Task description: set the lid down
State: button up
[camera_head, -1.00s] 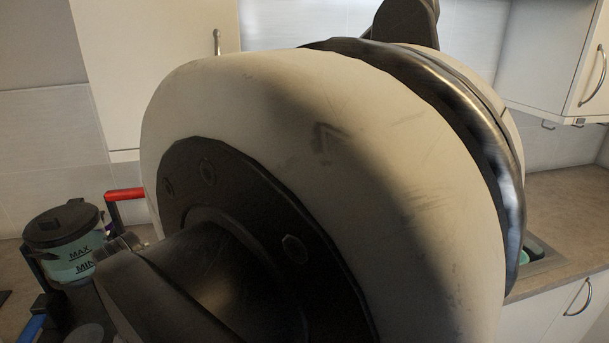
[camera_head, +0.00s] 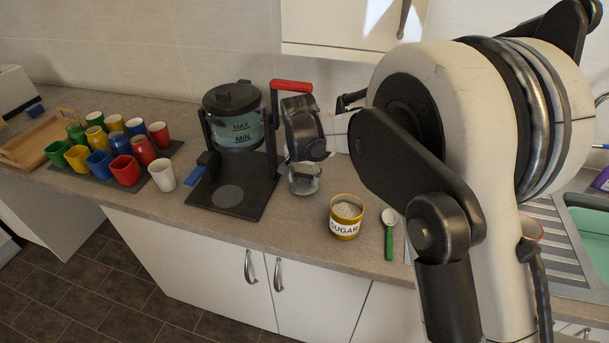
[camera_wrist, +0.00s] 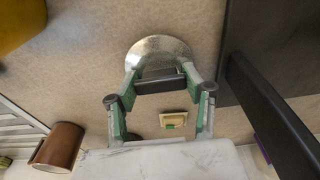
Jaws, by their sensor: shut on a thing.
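The lid (camera_wrist: 150,47) is a pale, shiny round disc with a dark bar-shaped handle (camera_wrist: 160,80), seen at the top middle of the wrist view. My gripper (camera_wrist: 161,78) has its green-and-grey fingers shut on that handle, one at each side. In the head view my gripper (camera_head: 304,170) points down beside the coffee machine, and a glassy round shape, likely the lid (camera_head: 304,187), shows below it, close to the counter. I cannot tell whether the lid touches the counter. My wrist hides part of the area behind it.
The coffee machine's dark base (camera_head: 240,198) stands just left of my gripper. An open sugar tin (camera_head: 346,222) and a green-handled spoon (camera_head: 389,240) lie to the right. Several coloured cups (camera_head: 120,169) stand farther left. Bare counter (camera_head: 290,228) lies in front.

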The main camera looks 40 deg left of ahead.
aim_at(302, 186)
jog(key=shift+s+f, duration=0.1)
jog(key=shift+f, duration=0.25)
jog(key=o, duration=1.2)
jog(key=shift+r, duration=0.2)
notch_tip(302, 186, up, 12)
jog(key=s, duration=0.1)
jog(key=shift+s+d+b, duration=0.3)
jog(key=shift+s+b, duration=0.05)
jog(key=shift+b, duration=0.05)
